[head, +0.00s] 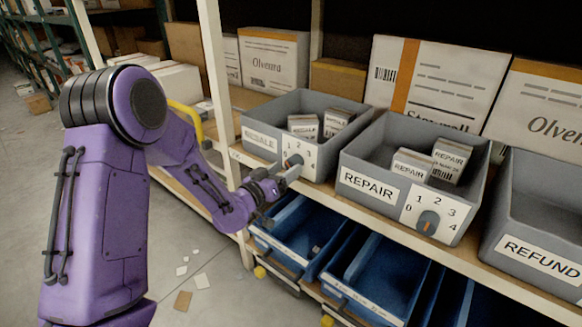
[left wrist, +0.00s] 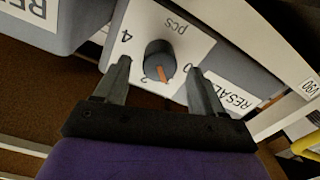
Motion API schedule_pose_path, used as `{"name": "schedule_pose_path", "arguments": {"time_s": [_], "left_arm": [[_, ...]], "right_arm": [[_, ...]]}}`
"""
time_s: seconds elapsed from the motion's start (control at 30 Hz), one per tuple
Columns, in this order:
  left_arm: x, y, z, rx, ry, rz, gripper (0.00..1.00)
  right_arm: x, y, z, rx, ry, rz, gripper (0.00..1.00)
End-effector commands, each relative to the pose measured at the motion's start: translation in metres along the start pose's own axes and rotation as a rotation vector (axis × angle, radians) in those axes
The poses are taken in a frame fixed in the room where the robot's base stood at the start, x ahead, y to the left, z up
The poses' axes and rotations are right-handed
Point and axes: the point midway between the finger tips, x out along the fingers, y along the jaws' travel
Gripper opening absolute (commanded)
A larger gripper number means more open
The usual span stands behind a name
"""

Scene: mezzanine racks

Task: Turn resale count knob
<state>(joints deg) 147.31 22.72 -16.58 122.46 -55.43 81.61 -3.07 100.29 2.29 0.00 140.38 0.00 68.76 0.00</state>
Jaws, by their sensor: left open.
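The resale bin (head: 258,125) is a grey bin on the shelf with a RESALE label, partly hidden, and a white dial plate (head: 301,150). Its dark round knob (left wrist: 159,60) has an orange pointer, which lies between the 0 and what looks like a 2 in the left wrist view. In the head view the knob (head: 292,160) is partly covered by my gripper. My left gripper (head: 284,181) is open in front of the plate. In the left wrist view its fingers (left wrist: 159,76) stand on either side of the knob, with gaps visible. My right gripper is out of view.
The repair bin (head: 348,181) with its own knob (head: 428,222) stands to the right, then the refund bin (head: 544,255). Blue bins (head: 375,280) sit on the shelf below. A white rack post (head: 215,80) rises close to my left arm. Cartons (head: 270,62) stand behind.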

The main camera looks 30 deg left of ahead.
Motion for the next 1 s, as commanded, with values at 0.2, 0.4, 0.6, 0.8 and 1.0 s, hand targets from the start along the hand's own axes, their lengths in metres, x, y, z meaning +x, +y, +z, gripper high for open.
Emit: {"name": "schedule_pose_path", "arguments": {"time_s": [0.2,0.4,0.6,0.8,1.0], "left_arm": [[0.030,0.000,0.001,-0.001,-0.002,-0.001,0.70],[0.035,0.000,0.001,-0.001,-0.002,0.000,0.70],[0.034,0.000,0.001,-0.001,-0.002,0.000,0.37],[0.034,0.000,0.001,0.000,-0.002,-0.001,0.13],[0.034,0.000,0.002,0.033,-0.001,-0.001,0.14]], "right_arm": [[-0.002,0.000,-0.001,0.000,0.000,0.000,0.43],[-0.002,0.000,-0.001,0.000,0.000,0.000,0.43],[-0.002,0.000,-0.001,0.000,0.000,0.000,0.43],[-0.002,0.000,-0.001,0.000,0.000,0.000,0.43],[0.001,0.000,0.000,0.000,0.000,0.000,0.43]]}}
